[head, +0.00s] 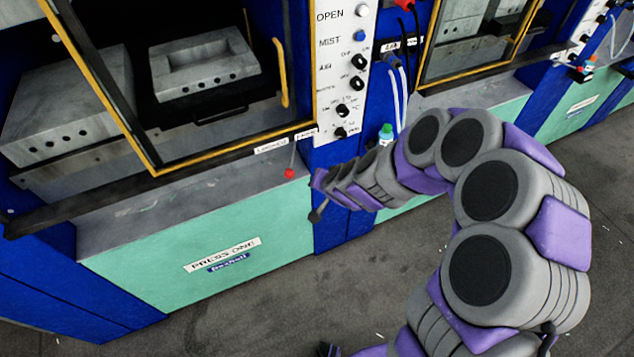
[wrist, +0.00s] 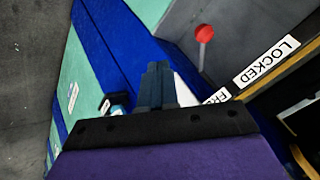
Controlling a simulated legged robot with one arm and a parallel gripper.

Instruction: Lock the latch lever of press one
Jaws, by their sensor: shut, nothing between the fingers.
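Press one (head: 185,245) has a green front panel with its name label at left in the head view. Its latch lever (head: 290,173) is a thin stem with a red ball knob, hanging below the door's lower right corner near the LOCKED label (head: 271,145) and the FREE label (head: 305,134). The lever also shows at the top right of the wrist view (wrist: 204,35), with the LOCKED label beside it. My gripper (head: 316,214) is below and right of the knob in the head view. Its fingers (wrist: 158,68) are together, empty and apart from the lever.
A yellow-edged door frame (head: 155,170) spans press one's opening, with metal blocks behind it. A control panel (head: 343,75) with knobs stands right of the door. A green-capped bottle (head: 386,133) and hoses are beyond my arm. Grey floor (head: 260,320) lies open in front.

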